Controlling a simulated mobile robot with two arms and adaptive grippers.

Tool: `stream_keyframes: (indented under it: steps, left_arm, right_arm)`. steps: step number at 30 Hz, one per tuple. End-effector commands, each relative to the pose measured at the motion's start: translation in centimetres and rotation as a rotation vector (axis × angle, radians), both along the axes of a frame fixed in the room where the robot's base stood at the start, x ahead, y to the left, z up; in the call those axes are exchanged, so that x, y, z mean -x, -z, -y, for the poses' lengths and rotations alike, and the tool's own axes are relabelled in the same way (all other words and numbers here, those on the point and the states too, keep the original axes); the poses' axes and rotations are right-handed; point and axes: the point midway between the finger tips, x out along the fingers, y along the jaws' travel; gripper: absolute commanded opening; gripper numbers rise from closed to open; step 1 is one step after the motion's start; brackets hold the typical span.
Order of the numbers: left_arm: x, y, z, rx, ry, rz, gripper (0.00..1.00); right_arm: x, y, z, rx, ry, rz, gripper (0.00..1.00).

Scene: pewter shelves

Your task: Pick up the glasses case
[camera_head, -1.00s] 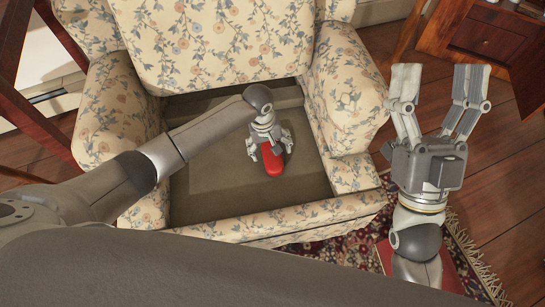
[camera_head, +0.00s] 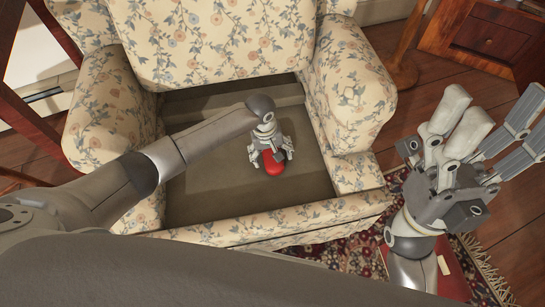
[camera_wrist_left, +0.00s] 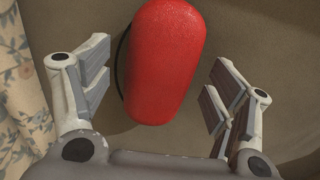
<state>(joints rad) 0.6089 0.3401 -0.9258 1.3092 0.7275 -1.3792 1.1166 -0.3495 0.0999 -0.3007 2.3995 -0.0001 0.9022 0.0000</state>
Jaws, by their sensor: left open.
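The glasses case (camera_head: 274,161) is red and rounded and lies on the armchair's seat; in the head view my left gripper partly covers it. It also shows in the left wrist view (camera_wrist_left: 165,62), at the top middle, with its upper end cut off. My left gripper (camera_head: 270,154) is open over the case. In the wrist view its fingers (camera_wrist_left: 156,92) stand to either side of the near part of the case, with gaps on both sides. My right gripper (camera_head: 497,122) is open and empty, right of the armchair.
The floral armchair (camera_head: 350,95) has arms on both sides of the seat (camera_head: 210,190) and a tall back. The seat around the case is clear. A wooden cabinet (camera_head: 465,38) stands at the upper right. A patterned rug (camera_head: 345,250) lies in front of the chair.

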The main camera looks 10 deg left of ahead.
Motion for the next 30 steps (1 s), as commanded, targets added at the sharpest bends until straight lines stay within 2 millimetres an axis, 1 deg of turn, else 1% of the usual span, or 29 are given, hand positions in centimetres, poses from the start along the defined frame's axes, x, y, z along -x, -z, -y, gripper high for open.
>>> stream_keyframes:
  steps: [7, 8, 18, 19, 20, 26, 30]
  left_arm:
    - [-0.04, 0.08, 0.04, 0.001, 0.0, 0.0, 0.8]
    - [-0.04, 0.08, 0.04, 0.001, 0.0, 0.0, 0.79]
    - [-0.03, 0.09, 0.03, 0.001, 0.0, 0.0, 0.35]
    - [-0.03, 0.09, 0.03, 0.001, 0.0, 0.0, 0.31]
    - [-0.04, 0.06, 0.04, 0.001, 0.0, 0.0, 0.3]
    - [-0.05, 0.03, 0.03, 0.001, 0.0, 0.001, 0.3]
    - [-0.06, -0.49, 0.04, 0.001, 0.0, 0.001, 0.3]
  right_arm:
    - [-0.02, 0.05, 0.0, 0.0, 0.0, -0.001, 0.69]
    - [-0.02, 0.05, -0.01, 0.0, 0.0, -0.001, 0.69]
    - [-0.03, 0.05, -0.01, 0.001, 0.0, -0.002, 0.69]
    - [-0.04, 0.05, -0.01, 0.001, 0.0, -0.002, 0.69]
    - [-0.04, 0.05, -0.01, 0.001, 0.0, -0.002, 0.69]
    - [-0.04, 0.03, -0.01, 0.001, 0.0, -0.003, 0.69]
    - [-0.06, -0.27, -0.02, 0.001, 0.0, -0.004, 0.69]
